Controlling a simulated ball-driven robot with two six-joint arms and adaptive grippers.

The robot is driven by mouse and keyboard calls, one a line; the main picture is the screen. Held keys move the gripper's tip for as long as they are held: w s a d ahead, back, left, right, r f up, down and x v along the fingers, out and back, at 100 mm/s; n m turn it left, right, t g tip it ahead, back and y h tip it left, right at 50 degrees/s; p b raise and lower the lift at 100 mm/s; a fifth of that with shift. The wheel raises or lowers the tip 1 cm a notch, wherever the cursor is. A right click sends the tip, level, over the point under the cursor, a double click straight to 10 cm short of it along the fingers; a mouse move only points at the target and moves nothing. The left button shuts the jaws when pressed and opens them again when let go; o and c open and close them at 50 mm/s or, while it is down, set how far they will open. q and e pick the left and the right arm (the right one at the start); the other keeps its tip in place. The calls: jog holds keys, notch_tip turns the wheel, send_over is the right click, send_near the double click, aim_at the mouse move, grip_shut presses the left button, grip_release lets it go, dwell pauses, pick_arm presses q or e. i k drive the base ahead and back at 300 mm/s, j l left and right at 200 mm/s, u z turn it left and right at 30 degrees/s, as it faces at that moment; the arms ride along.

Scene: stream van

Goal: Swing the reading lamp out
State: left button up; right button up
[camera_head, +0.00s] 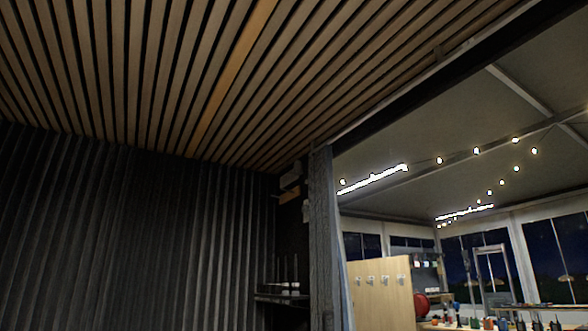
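I cannot make out a reading lamp for certain in the head view. A small dark fixture with a pale part (290,189) sits high on the wall by the opening, under the ceiling; it is too dim to tell what it is. Neither of my grippers shows in this view.
A slatted wood ceiling (160,70) is overhead and a dark ribbed curtain wall (130,230) fills the left. A dark shelf (282,297) stands at the centre.

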aim_at(298, 167)
jog(key=i+j+z, duration=0.2)
jog(key=z, duration=0.25)
jog(key=i+j+z, duration=0.2)
jog(key=j+z, duration=0.25)
jog(key=l, duration=0.15)
